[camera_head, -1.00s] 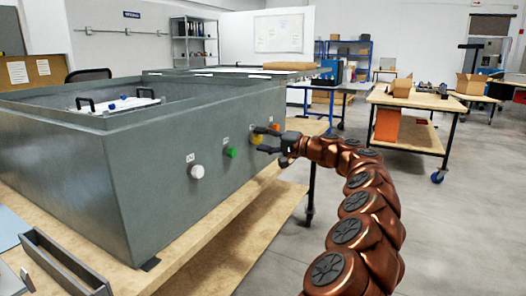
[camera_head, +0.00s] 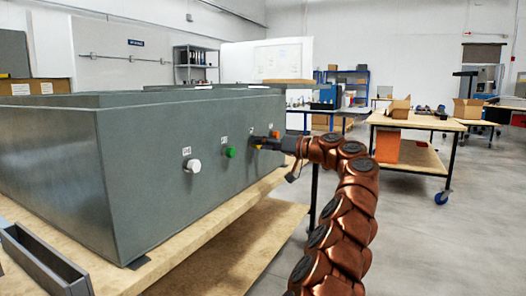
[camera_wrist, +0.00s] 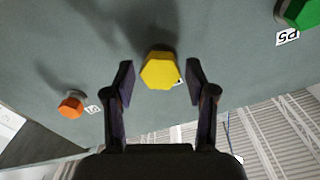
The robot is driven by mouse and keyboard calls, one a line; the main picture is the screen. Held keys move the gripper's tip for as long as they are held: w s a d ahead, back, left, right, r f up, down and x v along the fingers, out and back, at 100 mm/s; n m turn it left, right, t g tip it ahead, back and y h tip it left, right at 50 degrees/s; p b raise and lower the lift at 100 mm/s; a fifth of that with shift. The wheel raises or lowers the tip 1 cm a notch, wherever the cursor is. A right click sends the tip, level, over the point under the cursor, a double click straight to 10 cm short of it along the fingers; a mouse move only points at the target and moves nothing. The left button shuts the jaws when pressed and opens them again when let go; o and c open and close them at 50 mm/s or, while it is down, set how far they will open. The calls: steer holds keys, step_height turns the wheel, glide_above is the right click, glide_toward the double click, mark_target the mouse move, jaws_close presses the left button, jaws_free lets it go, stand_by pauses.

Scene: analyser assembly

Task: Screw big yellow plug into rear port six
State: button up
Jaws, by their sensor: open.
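The big yellow plug (camera_wrist: 159,70) has a hexagonal head and sits against the grey wall of the analyser housing (camera_head: 185,130). My gripper (camera_wrist: 160,79) is open, with one finger on each side of the yellow plug and a gap on both sides. In the head view my gripper (camera_head: 267,143) is at the housing's side wall and mostly covers the yellow plug. A label beside the plug is mostly hidden behind its head. How deep the plug sits in its port cannot be seen.
An orange plug (camera_wrist: 71,105) is left of the yellow one in the wrist view, and a green plug (camera_wrist: 302,12) is at upper right by a P5 label. A white plug (camera_head: 193,166) is nearer the housing corner. A grey tray (camera_head: 42,262) lies on the wooden bench.

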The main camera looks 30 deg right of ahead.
steer(key=n+b, duration=0.1)
steer(key=n, duration=0.3)
steer(key=shift+n, duration=0.4)
steer(key=shift+c, duration=0.3)
jaws_close()
steer(key=m+p, duration=1)
steer(key=p, duration=0.2)
steer(key=m+p, duration=1)
steer(key=p, duration=0.3)
steer(key=shift+d+r+m, duration=0.1)
steer(key=shift+r+m, duration=0.1)
steer(key=shift+m, duration=0.1)
stand_by(0.7)
